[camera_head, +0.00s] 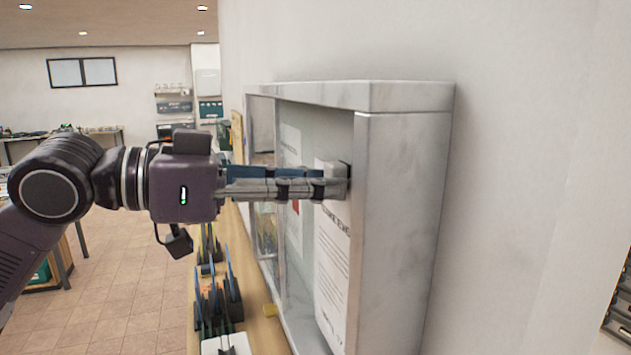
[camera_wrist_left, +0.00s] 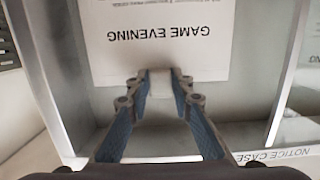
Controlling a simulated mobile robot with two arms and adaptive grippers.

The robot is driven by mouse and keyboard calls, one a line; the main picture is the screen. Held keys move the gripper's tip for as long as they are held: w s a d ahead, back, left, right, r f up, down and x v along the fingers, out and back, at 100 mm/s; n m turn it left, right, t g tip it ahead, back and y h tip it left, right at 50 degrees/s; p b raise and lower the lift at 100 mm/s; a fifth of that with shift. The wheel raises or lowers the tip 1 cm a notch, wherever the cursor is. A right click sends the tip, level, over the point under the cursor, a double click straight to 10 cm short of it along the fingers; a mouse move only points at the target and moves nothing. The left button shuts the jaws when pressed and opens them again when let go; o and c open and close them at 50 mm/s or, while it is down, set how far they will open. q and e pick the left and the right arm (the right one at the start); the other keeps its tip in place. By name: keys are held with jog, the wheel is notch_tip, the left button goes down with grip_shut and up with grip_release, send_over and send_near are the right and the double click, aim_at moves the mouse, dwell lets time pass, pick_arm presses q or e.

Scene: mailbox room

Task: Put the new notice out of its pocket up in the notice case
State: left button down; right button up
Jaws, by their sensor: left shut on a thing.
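The notice case (camera_head: 405,200) is a pale grey frame on the wall, its front open at my gripper. A white notice (camera_head: 332,275) headed "GAME EVENING" hangs upright inside it, close to the back panel; it shows upside down in the left wrist view (camera_wrist_left: 155,60). My left gripper (camera_head: 332,181) reaches into the case at the notice's top edge. Its fingers (camera_wrist_left: 162,85) are shut on a pale tab-like piece at that edge. Whether the sheet touches the back panel cannot be told. My right gripper is not in view.
Another white notice (camera_head: 292,150) with a red mark is further left in the case. The case's right side wall is close to my fingers. Tiled floor lies open at left.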

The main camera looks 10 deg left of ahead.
pick_arm(q)
jog(key=shift+w+d+p, duration=0.25)
jog(key=shift+d+p, duration=0.05)
dwell(0.5)
jog(key=shift+d, duration=0.1)
jog(key=shift+w+d, duration=0.1)
jog(key=shift+w, duration=0.05)
jog(key=c, duration=1.6)
grip_release()
jog(key=shift+a, duration=0.2)
jog(key=v, duration=1.2)
